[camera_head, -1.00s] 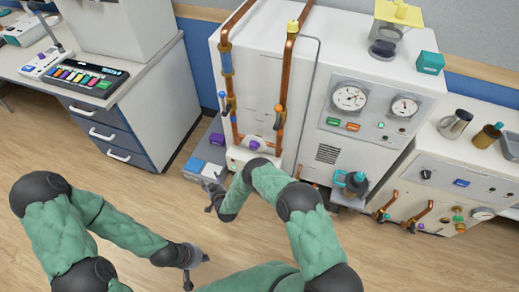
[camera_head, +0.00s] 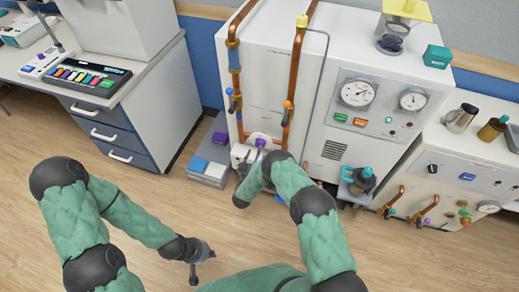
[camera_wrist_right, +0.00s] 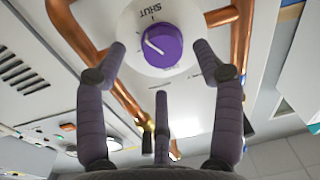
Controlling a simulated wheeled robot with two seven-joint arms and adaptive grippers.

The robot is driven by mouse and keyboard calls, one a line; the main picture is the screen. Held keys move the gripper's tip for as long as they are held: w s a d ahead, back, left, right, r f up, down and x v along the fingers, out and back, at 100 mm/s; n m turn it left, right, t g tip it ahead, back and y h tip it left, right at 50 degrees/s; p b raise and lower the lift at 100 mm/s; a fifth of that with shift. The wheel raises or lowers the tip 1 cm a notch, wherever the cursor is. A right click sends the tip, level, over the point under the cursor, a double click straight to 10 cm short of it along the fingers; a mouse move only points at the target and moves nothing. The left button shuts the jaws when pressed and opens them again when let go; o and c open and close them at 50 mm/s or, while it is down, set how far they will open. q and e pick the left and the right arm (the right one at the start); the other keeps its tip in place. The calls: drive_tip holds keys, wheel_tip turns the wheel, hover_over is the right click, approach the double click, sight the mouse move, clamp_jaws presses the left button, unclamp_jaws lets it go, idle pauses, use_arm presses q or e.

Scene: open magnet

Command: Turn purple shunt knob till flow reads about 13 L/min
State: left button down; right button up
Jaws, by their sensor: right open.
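The purple shunt knob (camera_head: 261,142) sits on a pale round plate low on the white cabinet, between two copper pipes. In the right wrist view the knob (camera_wrist_right: 162,45) has a white pointer line, with "SHUT" lettered on the plate above. My right gripper (camera_head: 243,154) is at the knob in the head view. In the wrist view its fingers (camera_wrist_right: 159,62) are spread, two flanking the knob and one below, with visible gaps. My left gripper (camera_head: 204,255) is low over the floor, away from the cabinet; its jaw state is unclear.
Two dials, a large one (camera_head: 357,93) and a smaller one (camera_head: 412,99), are on the cabinet front, too small to read. Copper pipes (camera_head: 294,70) with valve handles rise beside the knob. A grey box (camera_head: 207,160) stands left of it. The floor in front is clear.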

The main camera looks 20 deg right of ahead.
drive_tip(key=shift+b+x, duration=0.65)
drive_tip(key=shift+x, duration=1.6)
drive_tip(key=shift+s, duration=0.1)
drive_tip(key=c, duration=1.1)
